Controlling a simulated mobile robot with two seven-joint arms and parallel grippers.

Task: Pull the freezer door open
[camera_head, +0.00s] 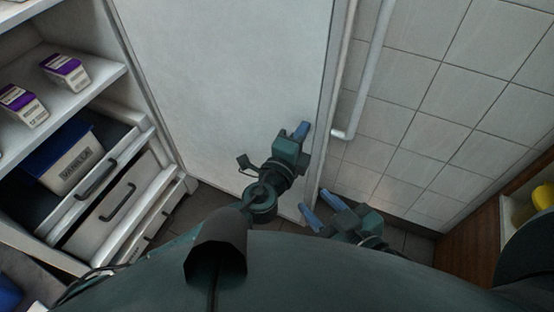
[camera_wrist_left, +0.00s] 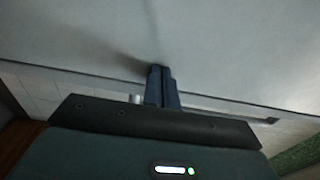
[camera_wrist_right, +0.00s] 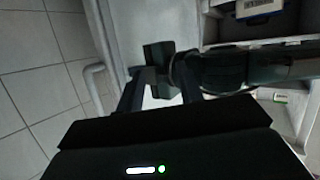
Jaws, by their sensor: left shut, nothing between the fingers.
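The freezer door (camera_head: 225,75) stands swung open in the middle of the head view, its pale inner face towards me. Its white bar handle (camera_head: 368,75) is on the far side, by the tiled wall. My left gripper (camera_head: 300,131) is shut and empty, its blue fingertips at the inner face near the door's free edge. The left wrist view shows these closed fingers (camera_wrist_left: 162,72) against or just in front of the pale panel; contact is unclear. My right gripper (camera_head: 318,207) is open and empty, low by the door's free edge. Its spread fingers show in the right wrist view (camera_wrist_right: 160,92).
The freezer's inside is at left, with a shelf (camera_head: 75,95) of purple-topped cartons (camera_head: 66,69), a blue-lidded vanilla tub (camera_head: 72,165) and drawers (camera_head: 118,205). A tiled wall (camera_head: 440,110) stands at right, close to the door. A wooden counter (camera_head: 470,215) is at lower right.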

